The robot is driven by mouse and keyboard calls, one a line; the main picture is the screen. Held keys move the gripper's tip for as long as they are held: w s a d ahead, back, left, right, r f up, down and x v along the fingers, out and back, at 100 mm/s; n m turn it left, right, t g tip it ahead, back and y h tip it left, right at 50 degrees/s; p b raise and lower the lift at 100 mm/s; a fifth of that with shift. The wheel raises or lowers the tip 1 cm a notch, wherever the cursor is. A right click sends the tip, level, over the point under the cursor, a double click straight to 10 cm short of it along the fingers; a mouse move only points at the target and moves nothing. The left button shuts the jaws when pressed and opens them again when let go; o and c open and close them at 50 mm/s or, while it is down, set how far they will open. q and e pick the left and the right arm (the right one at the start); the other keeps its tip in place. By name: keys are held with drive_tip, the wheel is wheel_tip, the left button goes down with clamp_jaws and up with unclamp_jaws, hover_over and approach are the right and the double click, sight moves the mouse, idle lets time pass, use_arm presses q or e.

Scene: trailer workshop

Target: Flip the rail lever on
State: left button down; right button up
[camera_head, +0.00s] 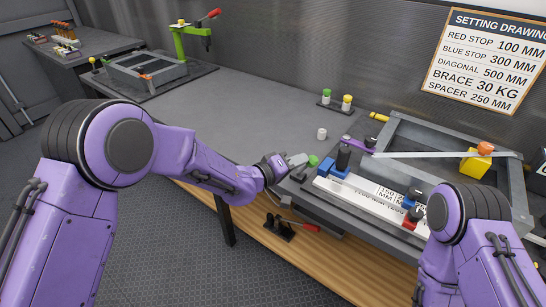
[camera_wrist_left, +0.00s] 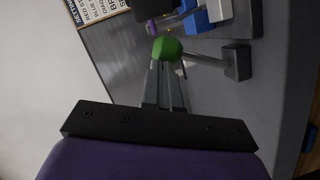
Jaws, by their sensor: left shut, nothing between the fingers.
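The rail lever appears to be the grey rod with a green knob (camera_head: 313,160) at the left end of the white scale rail (camera_head: 345,193). In the left wrist view, the green knob (camera_wrist_left: 167,49) sits on a rod that runs right to a dark block (camera_wrist_left: 237,62). My left gripper (camera_head: 299,160) is shut and empty, its fingertips right at the knob. In the wrist view its narrow grey fingers (camera_wrist_left: 165,78) point at the knob and overlap its lower edge; I cannot tell whether they touch. My right arm shows at the right, but its gripper does not.
A blue stop (camera_head: 338,168) and a red stop (camera_head: 411,219) sit along the rail. Behind it is a grey frame (camera_head: 400,122) with a diagonal bar and a yellow block (camera_head: 474,165). A red-handled clamp (camera_head: 281,228) stands below the table edge.

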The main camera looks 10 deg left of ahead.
idle(0.4)
use_arm(q)
drive_tip(key=w+a+r+v, duration=0.1)
drive_tip(key=v, duration=1.1)
drive_tip(key=shift+a+r, duration=0.4)
drive_tip(key=shift+a, duration=0.1)
drive_tip(key=shift+w, duration=0.15)
